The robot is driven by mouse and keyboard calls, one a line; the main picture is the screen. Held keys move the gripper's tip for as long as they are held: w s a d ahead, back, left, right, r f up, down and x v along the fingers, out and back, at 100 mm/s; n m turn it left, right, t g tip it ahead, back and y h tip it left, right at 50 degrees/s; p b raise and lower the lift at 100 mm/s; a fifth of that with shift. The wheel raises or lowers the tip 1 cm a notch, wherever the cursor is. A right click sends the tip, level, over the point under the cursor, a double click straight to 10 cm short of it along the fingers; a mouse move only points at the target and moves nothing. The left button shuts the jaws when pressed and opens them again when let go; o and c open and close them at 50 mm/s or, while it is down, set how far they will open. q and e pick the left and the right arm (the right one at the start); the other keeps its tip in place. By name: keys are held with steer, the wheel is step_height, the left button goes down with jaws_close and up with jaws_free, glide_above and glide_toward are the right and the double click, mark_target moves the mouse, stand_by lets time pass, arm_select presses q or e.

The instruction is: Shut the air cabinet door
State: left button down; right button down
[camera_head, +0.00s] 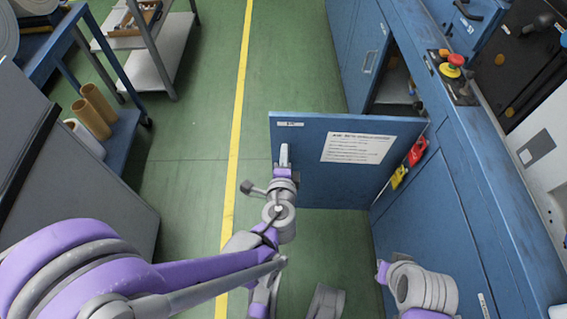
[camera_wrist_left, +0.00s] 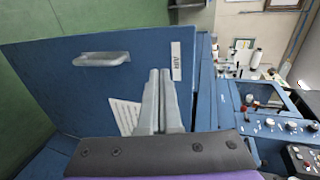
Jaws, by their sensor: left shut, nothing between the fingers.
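The blue air cabinet door (camera_head: 315,180) stands wide open, swung out from the blue cabinet over the green floor. It carries a small label (camera_head: 290,124) and a white printed sheet (camera_head: 358,148). My left gripper (camera_head: 284,155) is in front of the door near its free edge, shut and empty. In the left wrist view the shut fingers (camera_wrist_left: 160,75) point at the door (camera_wrist_left: 50,75), between its pale bar handle (camera_wrist_left: 103,58) and the AIR label (camera_wrist_left: 176,60). I cannot tell whether they touch it. My right arm shows at lower right; its fingers are not visible.
The cabinet opening (camera_head: 396,85) is dark behind the door. A red stop button (camera_head: 456,60) sits on the machine top. Green floor left of the door is clear; a cart (camera_head: 122,135) stands further left.

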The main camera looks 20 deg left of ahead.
mark_target(285, 128)
arm_select(q)
steer(key=x, duration=0.4)
steer(key=b+x, duration=0.1)
steer(key=x, duration=0.1)
steer(key=shift+w+r, duration=0.15)
steer(key=shift+r, duration=0.2)
steer(key=shift+w+a, duration=0.2)
steer(key=shift+w, duration=0.35)
